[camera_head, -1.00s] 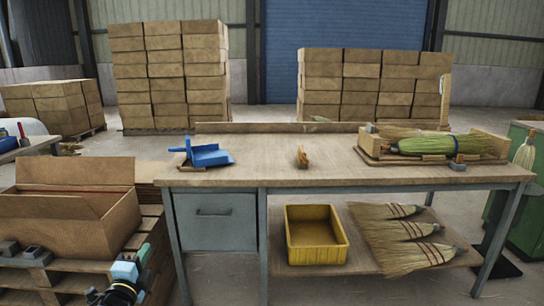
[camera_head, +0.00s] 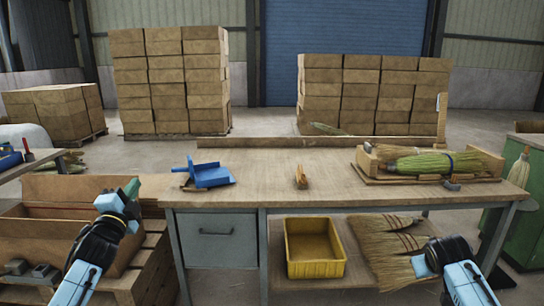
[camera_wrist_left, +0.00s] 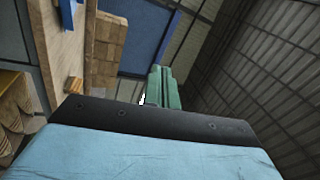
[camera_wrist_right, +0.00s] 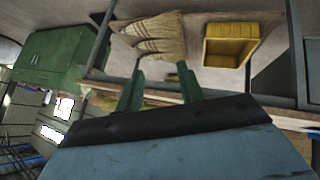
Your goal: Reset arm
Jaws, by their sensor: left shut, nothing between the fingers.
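My left gripper (camera_head: 132,188) is raised in front of the cardboard box at the left, and its green fingers are together and empty in the left wrist view (camera_wrist_left: 163,86). My right arm comes in at the lower right in the head view, in front of the shelf brooms, with its fingers not clear there. In the right wrist view my right gripper (camera_wrist_right: 160,88) has its two green fingers apart with nothing between them. A green-and-straw broom (camera_head: 425,162) with a blue band lies in the wooden fixture (camera_head: 365,160) on the table, away from both grippers.
The workbench (camera_head: 260,190) holds a blue dustpan-like tool (camera_head: 210,175) and a small wooden piece (camera_head: 301,176). Below are a yellow bin (camera_head: 315,268) and several straw brooms (camera_head: 385,250). An open cardboard box (camera_head: 80,188) stands left; a green cabinet stands right.

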